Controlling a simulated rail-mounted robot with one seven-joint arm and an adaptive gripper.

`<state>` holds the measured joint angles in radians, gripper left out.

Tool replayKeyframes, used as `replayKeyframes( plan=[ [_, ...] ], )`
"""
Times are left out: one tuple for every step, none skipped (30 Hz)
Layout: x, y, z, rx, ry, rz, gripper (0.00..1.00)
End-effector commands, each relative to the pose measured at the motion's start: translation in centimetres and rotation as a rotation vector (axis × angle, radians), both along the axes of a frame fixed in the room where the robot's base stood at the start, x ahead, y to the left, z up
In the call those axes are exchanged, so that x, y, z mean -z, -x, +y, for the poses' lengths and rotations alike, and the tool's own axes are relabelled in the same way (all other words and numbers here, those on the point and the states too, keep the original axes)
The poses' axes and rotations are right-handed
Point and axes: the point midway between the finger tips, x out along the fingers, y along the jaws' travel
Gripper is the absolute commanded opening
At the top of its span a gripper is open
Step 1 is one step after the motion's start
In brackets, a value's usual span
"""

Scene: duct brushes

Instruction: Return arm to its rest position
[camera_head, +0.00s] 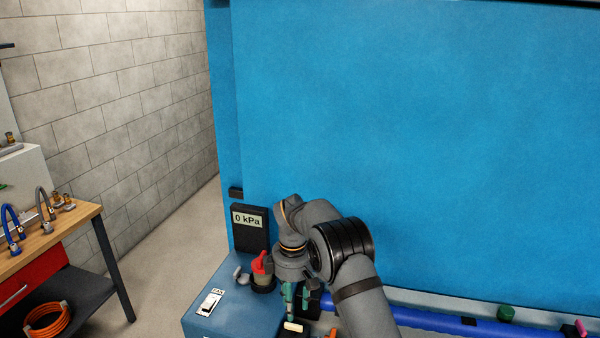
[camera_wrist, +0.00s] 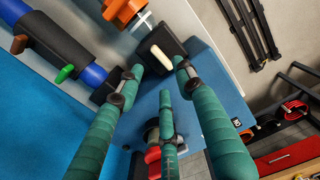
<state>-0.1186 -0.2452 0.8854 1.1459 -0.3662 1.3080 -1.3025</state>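My gripper (camera_head: 297,306) points down over the blue cabinet (camera_head: 237,312) at the lower middle of the head view, partly hidden by my own wrist. In the wrist view its green fingers (camera_wrist: 160,76) are spread apart with nothing held between them; it is open. A cream-coloured handle (camera_head: 293,327) on a black block lies just beyond the fingertips. The handle also shows in the wrist view (camera_wrist: 161,56), apart from the fingers as far as I can tell.
A red-handled valve (camera_head: 261,263) stands left of my gripper, below a gauge reading 0 kPa (camera_head: 247,219). A blue pipe (camera_head: 430,321) runs right along the large blue wall panel (camera_head: 420,130). A workbench (camera_head: 48,240) stands at left; the floor between is clear.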

Motion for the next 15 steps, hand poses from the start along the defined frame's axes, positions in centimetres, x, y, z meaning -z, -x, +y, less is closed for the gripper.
replayKeyframes(
  plan=[
    [-1.2,-0.1,0.1,0.001,-0.001,-0.004,0.36],
    [-1.8,-0.1,0.1,0.0,-0.002,-0.006,0.36],
    [-2.7,-0.1,0.1,0.0,-0.002,-0.006,0.36],
    [-3.4,-0.1,0.1,0.0,-0.002,-0.006,0.36],
    [-4.0,-0.1,0.1,0.0,-0.002,-0.006,0.36],
    [-4.9,-0.1,0.1,0.0,-0.002,-0.006,0.36],
    [-5.5,-0.1,0.1,0.0,-0.001,-0.007,0.36],
    [-4.6,0.1,0.0,-0.001,0.002,0.005,0.36],
    [-3.5,0.2,-0.1,-0.002,0.003,0.008,0.36],
    [-2.8,0.2,-0.1,-0.002,0.004,0.008,0.36],
    [-2.2,0.2,-0.1,-0.001,0.003,0.007,0.36],
    [-1.3,0.2,0.0,-0.002,0.002,0.007,0.36],
    [-0.6,0.2,-0.1,-0.001,0.003,0.007,0.36],
    [0.0,0.2,-0.1,0.0,0.003,0.007,0.36],
    [0.9,0.2,-0.1,0.0,0.002,0.007,0.36]
  ],
)
